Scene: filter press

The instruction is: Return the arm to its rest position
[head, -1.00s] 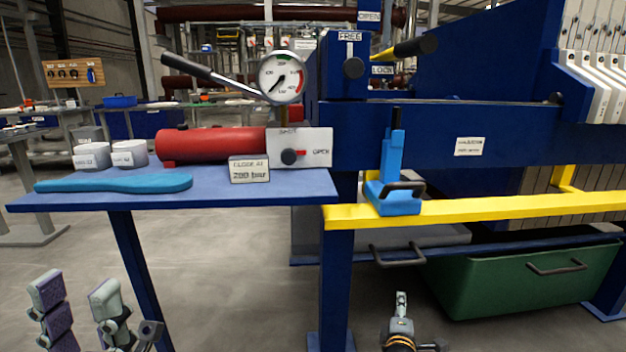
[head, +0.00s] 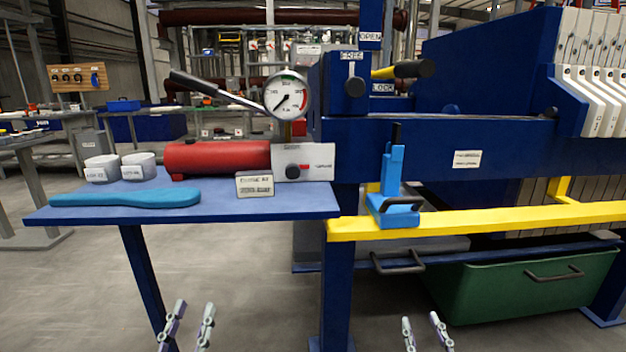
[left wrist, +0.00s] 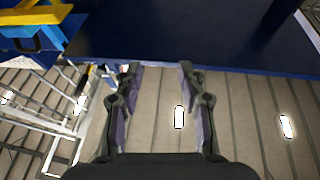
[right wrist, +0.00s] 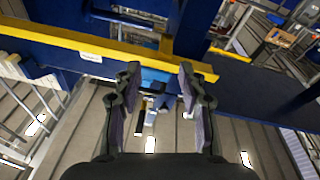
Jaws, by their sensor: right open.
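My left gripper (head: 188,325) is low in the head view, below the blue table (head: 235,208) and in front of its leg. Its two fingers are apart with nothing between them, as the left wrist view (left wrist: 158,105) also shows. My right gripper (head: 422,330) is at the bottom of the head view, right of the blue post. Its fingers are spread and empty; they also show in the right wrist view (right wrist: 158,100). Both grippers are below the table and the yellow rail, apart from everything.
The table bears a red cylinder (head: 218,157), a gauge (head: 288,96), a blue spatula-like tool (head: 125,198) and two white cups (head: 138,165). A blue clamp-like part (head: 391,186) sits on the yellow rail (head: 470,222). A green bin (head: 520,285) stands below. Grey floor is open at left.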

